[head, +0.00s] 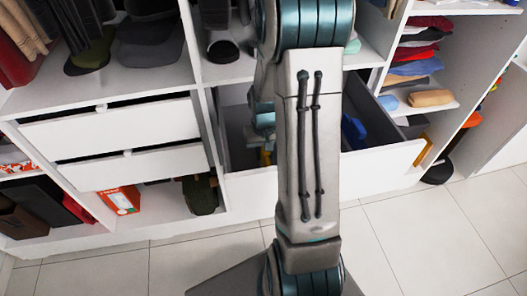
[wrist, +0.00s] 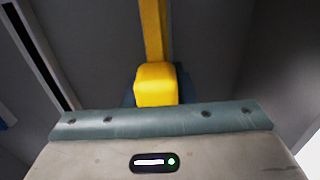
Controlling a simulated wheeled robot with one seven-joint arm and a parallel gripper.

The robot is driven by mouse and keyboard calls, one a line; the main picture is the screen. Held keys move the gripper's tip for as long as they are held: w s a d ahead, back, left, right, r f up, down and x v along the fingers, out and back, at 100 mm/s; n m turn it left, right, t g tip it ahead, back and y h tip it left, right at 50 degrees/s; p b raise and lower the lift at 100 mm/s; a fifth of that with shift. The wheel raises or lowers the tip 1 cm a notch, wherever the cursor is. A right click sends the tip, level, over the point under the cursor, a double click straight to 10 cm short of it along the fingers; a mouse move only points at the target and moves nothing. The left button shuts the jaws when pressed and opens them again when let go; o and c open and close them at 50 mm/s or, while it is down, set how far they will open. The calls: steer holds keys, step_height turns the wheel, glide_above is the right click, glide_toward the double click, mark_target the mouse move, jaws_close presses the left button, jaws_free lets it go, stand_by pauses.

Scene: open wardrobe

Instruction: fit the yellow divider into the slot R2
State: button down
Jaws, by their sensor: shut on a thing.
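The yellow divider (wrist: 154,86) stands out from my gripper (wrist: 156,100) in the wrist view, a blocky end near the palm and a narrower strip running away to the top edge. My gripper is shut on it; the fingers are mostly hidden behind the block. In the head view a small piece of yellow (head: 265,157) shows inside the open drawer (head: 245,187), beside my arm, which hides most of the gripper. Slot R2 cannot be made out in either view.
A blue object (head: 353,131) lies in the drawer's right part. Grey drawer walls surround the divider in the wrist view. Two shut drawers (head: 112,128) are at left. Folded clothes (head: 420,55) fill shelves at right. The tiled floor (head: 420,225) in front is clear.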

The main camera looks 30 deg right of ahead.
steer(key=shift+r+p, duration=0.8)
steer(key=shift+r, duration=0.55)
stand_by(0.8)
steer(key=shift+r+p, duration=1.25)
steer(key=shift+r, duration=0.6)
steer(key=shift+r+p, duration=0.4)
steer(key=shift+r, duration=0.15)
steer(key=shift+r+p, duration=0.5)
steer(key=shift+r, duration=0.15)
steer(key=s+d+f+b, duration=0.1)
steer(key=s+d, duration=0.3)
steer(key=d, duration=1)
steer(key=shift+d+f+b, duration=0.15)
steer(key=shift+d+b, duration=0.05)
steer(key=shift+b, duration=0.45)
steer(key=shift+s+f, duration=0.1)
steer(key=shift+f+b, duration=2)
steer(key=shift+f, duration=0.3)
